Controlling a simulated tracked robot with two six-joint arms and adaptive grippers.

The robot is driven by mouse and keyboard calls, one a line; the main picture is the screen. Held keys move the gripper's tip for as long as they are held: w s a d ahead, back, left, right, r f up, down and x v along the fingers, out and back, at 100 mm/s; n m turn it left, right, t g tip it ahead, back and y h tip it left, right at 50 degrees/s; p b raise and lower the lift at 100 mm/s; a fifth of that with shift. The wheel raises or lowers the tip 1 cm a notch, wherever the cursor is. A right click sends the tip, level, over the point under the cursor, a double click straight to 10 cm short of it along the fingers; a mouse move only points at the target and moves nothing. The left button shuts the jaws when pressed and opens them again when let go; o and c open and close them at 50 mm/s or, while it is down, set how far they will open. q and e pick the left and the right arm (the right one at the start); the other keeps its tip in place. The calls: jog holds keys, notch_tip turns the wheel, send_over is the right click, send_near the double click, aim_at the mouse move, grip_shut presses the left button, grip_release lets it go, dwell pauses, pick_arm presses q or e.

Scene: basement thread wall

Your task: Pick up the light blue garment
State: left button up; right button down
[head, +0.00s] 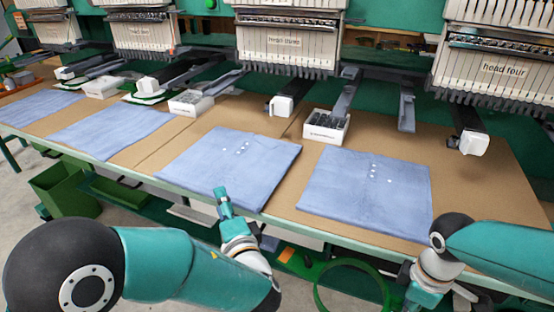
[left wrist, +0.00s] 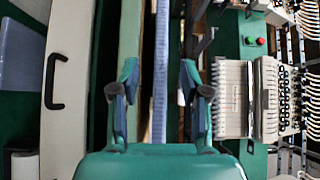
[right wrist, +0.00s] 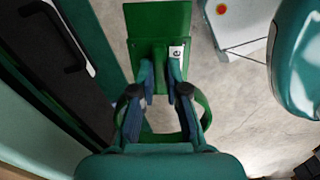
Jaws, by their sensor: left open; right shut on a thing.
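Several light blue folded garments lie flat in a row on the brown table. The nearest two are a middle one (head: 228,165) and a right one (head: 365,190), each with small white dots. My left gripper (head: 221,192) is open and empty at the front edge of the middle garment. In the left wrist view a thin blue strip of garment (left wrist: 161,50) shows between its fingers, apart from them. My right gripper (right wrist: 160,65) is shut on a green hoop (right wrist: 206,112) with a flat green plate (right wrist: 160,22). The hoop's ring (head: 318,292) hangs below the table front in the head view.
Embroidery heads (head: 286,40) stand along the back, with arms reaching over the table (head: 480,205). White boxes (head: 326,133) (head: 190,106) sit behind the garments. A green bin (head: 65,190) stands below at the left. A narrow brown strip between the two nearest garments is bare.

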pick_arm(q)
grip_shut()
jog(key=shift+r, duration=0.15)
